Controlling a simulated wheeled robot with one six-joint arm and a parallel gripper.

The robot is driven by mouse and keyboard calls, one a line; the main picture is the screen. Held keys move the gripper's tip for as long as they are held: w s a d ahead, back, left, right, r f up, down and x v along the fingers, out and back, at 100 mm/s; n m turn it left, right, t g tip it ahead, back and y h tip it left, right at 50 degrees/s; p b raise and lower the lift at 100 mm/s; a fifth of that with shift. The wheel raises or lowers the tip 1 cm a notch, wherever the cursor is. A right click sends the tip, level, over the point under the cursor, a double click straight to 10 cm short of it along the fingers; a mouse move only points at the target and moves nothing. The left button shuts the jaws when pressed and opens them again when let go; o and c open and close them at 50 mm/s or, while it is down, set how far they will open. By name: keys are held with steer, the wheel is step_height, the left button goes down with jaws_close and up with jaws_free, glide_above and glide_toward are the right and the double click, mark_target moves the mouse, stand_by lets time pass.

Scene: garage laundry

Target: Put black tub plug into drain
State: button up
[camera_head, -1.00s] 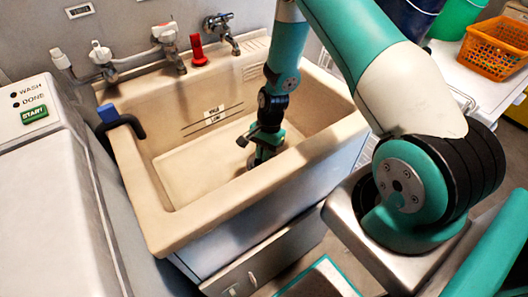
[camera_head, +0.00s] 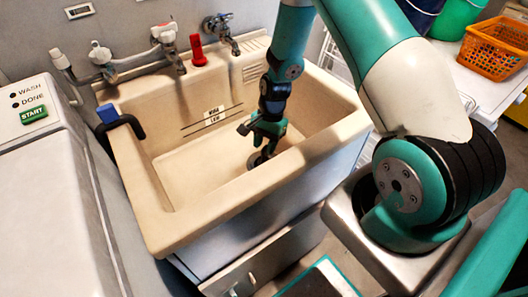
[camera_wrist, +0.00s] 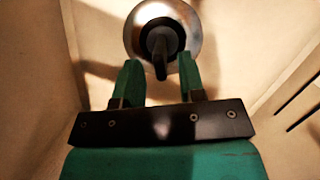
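The black tub plug (camera_wrist: 161,48) shows in the wrist view as a dark round body with an upright stem or handle pointing toward me. It lies within the shiny metal ring of the drain (camera_wrist: 138,30); I cannot tell how deep it sits. My gripper (camera_wrist: 160,68) has its two green fingers apart, one on each side of the plug's handle, with a gap visible on both sides. In the head view my gripper (camera_head: 261,157) reaches down into the beige tub (camera_head: 190,228), low over its floor. The plug and drain are mostly hidden there.
Faucets (camera_head: 165,35) and a red object (camera_head: 198,50) stand along the back rim. A blue-tipped black hook (camera_head: 120,120) hangs over the left rim. A washer (camera_head: 45,200) is at left, an orange basket (camera_head: 495,48) at right.

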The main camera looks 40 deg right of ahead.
steer(key=s+v, duration=0.1)
steer(key=v, duration=0.8)
steer(key=s+a+r+n, duration=0.2)
steer(key=a+r+n, duration=0.5)
steer(key=r, duration=0.4)
steer(key=s+a+r+n, duration=0.6)
steer(key=s+n, duration=0.1)
steer(key=s, duration=0.2)
steer(key=s+a+r+n+t+y, duration=0.1)
steer(key=s+a+r+n, duration=0.5)
steer(key=s, duration=0.3)
steer(key=shift+r+n, duration=0.4)
